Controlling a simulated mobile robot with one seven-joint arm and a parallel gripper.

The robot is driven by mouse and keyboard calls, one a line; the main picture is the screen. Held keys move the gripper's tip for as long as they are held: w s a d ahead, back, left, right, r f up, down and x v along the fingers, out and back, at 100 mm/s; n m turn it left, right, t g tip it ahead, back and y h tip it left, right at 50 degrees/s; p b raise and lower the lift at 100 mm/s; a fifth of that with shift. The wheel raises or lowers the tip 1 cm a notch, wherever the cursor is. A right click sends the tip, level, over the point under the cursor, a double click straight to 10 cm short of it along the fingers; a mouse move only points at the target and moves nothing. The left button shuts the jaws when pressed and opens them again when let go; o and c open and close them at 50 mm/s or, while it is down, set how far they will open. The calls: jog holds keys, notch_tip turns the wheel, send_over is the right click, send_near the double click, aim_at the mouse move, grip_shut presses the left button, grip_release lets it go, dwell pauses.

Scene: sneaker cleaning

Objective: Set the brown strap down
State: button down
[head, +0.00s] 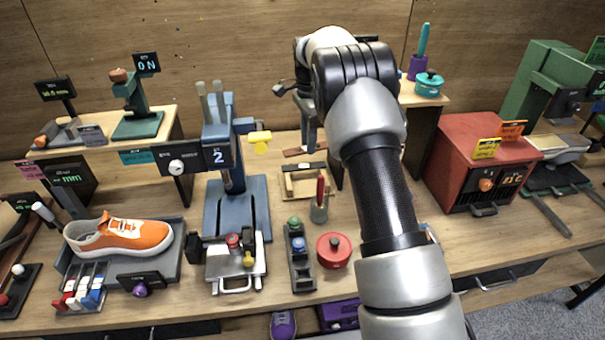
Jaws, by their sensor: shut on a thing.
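My gripper (309,146) shows only in part, pointing down behind and to the left of my forearm, above the back middle of the bench. A small flat brown piece, which looks like the brown strap (297,153), shows at its fingertips. My gripper appears shut on it. The strap's right part is hidden by the fingers. The strap is low, close to the bench top (268,152); I cannot tell whether it touches.
A tan wooden frame (290,188) with a dark bar lies just in front of the strap. A blue press (236,200) is to the left, a red oven (465,165) to the right.

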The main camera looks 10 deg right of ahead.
jog(key=f+m, duration=0.1)
jog(key=f, duration=0.1)
jog(key=shift+w+f+m, duration=0.3)
jog(key=shift+w+m, duration=0.05)
jog(key=shift+m, duration=0.05)
notch_tip(320, 180, down, 10)
jog(key=shift+f, duration=0.2)
jog(key=c, duration=1.5)
grip_release()
jog(key=shift+o, duration=0.2)
